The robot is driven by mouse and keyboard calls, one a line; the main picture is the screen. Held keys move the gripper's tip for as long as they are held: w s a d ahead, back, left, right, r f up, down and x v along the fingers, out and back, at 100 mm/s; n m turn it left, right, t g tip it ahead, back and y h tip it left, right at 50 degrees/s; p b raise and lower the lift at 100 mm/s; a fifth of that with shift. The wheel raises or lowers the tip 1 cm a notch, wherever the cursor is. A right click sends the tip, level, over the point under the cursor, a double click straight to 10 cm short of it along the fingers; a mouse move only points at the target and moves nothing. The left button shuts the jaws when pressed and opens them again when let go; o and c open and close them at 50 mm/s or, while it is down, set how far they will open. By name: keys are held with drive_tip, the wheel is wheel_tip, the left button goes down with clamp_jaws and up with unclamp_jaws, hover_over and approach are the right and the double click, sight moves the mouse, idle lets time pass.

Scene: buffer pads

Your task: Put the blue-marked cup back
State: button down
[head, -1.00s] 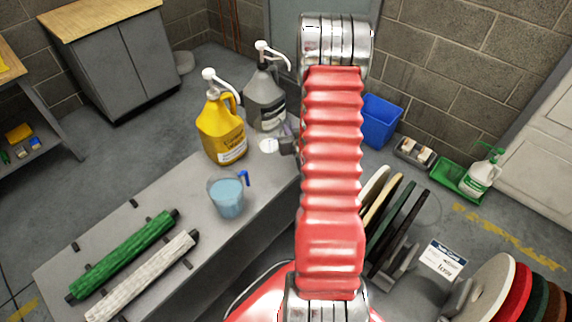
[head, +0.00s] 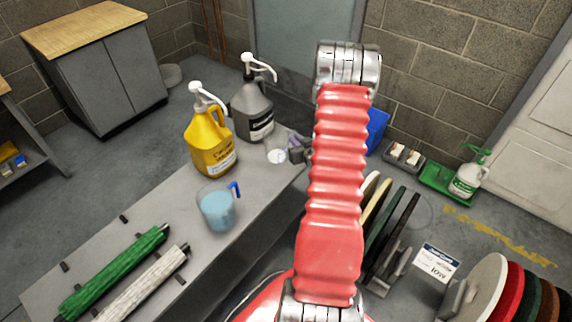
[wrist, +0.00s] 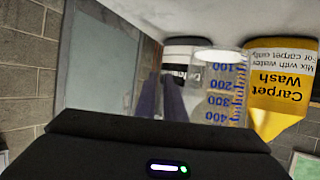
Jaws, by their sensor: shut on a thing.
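The blue-marked cup (head: 276,155) is small and clear, near the bench's far right end. The wrist view, which is upside down, shows the cup (wrist: 226,95) with blue graduations, upright. My gripper (head: 297,150) is at its right side and shut on it; the fingers (wrist: 161,98) also show in the wrist view. The exact grip point is unclear, and I cannot tell whether the cup touches the bench. A larger jug (head: 217,210) with blue liquid and a blue handle stands nearer on the bench (head: 160,213).
A yellow carpet wash bottle (head: 212,143) and a grey pump bottle (head: 252,108) stand close to the cup. Green (head: 115,270) and white (head: 140,285) rollers lie at the front left. Pads (head: 395,225) stand on the right. My arm hides part of the middle.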

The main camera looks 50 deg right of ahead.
drive_tip(key=shift+f, duration=2.35)
drive_tip(key=shift+f, duration=2.05)
drive_tip(key=shift+f, duration=0.1)
drive_tip(key=c, duration=1.8)
unclamp_jaws()
drive_tip(key=shift+c, duration=0.2)
